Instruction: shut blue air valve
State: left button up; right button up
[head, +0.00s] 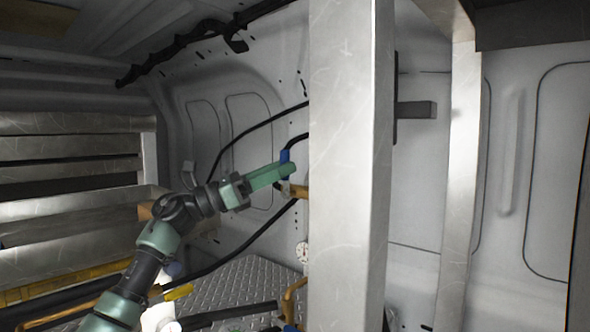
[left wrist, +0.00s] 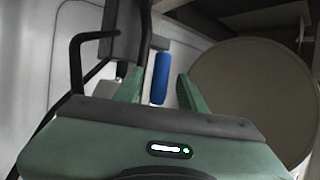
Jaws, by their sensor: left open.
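The blue air valve handle (head: 285,156) shows in the head view as a small upright blue piece beside the metal post, at the tip of my left gripper (head: 288,169). A brass-coloured fitting (head: 298,190) sits just below it. In the left wrist view the blue handle (left wrist: 161,78) stands between the two green fingers of my left gripper (left wrist: 161,74), with gaps visible on both sides. The left gripper is open. Part of the valve is hidden behind the post. My right gripper is not in view.
A wide metal post (head: 345,170) stands just right of the left gripper. Black hoses (head: 245,240) run along the white wall. A gauge (head: 302,252) sits below the fitting. In the left wrist view a large round disc (left wrist: 255,95) is close on the right.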

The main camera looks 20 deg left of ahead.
pick_arm(q)
jog(key=v, duration=0.3)
jog(key=shift+a+b, duration=0.1)
jog(key=shift+b, duration=0.2)
